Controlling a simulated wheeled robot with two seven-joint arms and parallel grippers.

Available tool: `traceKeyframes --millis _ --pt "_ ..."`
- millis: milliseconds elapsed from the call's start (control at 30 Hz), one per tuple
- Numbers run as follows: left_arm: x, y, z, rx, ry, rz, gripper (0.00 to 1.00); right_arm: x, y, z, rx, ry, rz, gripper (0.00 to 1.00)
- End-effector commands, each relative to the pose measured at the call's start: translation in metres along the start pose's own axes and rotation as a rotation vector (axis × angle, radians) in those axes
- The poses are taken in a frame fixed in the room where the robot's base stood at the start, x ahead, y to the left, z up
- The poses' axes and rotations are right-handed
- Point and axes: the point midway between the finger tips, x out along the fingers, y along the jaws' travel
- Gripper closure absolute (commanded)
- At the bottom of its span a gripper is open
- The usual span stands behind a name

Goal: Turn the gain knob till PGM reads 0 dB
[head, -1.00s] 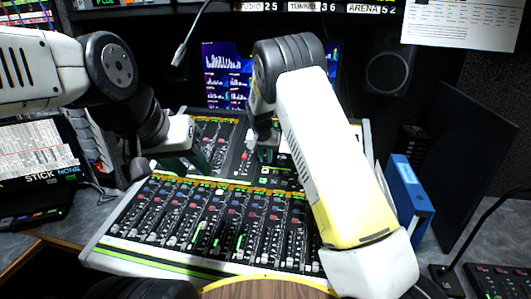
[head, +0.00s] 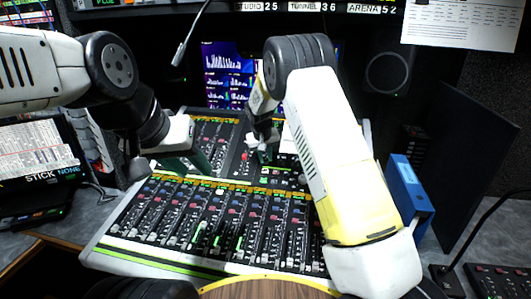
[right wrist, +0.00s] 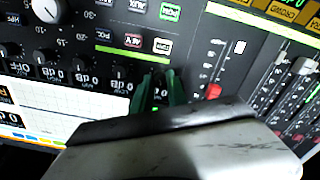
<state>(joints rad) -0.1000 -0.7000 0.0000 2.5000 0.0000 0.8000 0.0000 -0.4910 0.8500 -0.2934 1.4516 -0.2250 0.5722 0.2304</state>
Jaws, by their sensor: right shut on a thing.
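The mixing console (head: 110,247) fills the middle of the head view. My right gripper (head: 263,155) is down at its upper panel. In the right wrist view, its green fingers (right wrist: 159,88) are closed together at a row of small knobs with dB readouts. The gain knob they hold is hidden between them. A readout beside the fingers (right wrist: 122,86) appears to show 0 dB; I cannot read which one is PGM. A larger grey knob (right wrist: 47,10) with a dial scale is at the upper left. My left gripper (head: 200,160) hovers over the console's left part; its opening is unclear.
A red-capped fader (right wrist: 213,91) is close right of my right fingers, with more faders beyond. Lit buttons (right wrist: 133,41) are above them. In the head view, a blue binder (head: 408,190) stands right of the console, and a gooseneck microphone (head: 180,52) hangs behind it.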

Motion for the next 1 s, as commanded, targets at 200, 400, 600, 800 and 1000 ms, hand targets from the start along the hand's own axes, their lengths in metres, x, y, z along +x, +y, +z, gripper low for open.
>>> traceKeyframes --millis 200,400,600,800,1000 --pt "0.0000 0.0000 0.0000 0.000 0.000 0.000 0.64 0.0001 -0.0005 0.0008 -0.070 -0.002 0.000 1.00" --pt "0.0000 0.0000 0.0000 0.000 0.000 0.000 0.64 0.0001 -0.0005 0.0008 -0.090 -0.002 0.000 1.00" --pt "0.0000 0.0000 0.0000 0.000 0.000 0.000 0.64 0.0002 -0.0005 0.0009 -0.090 -0.002 0.000 1.00" --pt "0.0000 0.0000 0.0000 0.000 0.000 0.000 0.64 0.0001 -0.0006 0.0008 -0.090 -0.002 0.000 0.62" --pt "0.0000 0.0000 0.0000 0.000 0.000 0.000 0.64 0.0001 -0.0004 0.0004 -0.089 -0.001 0.000 0.60"
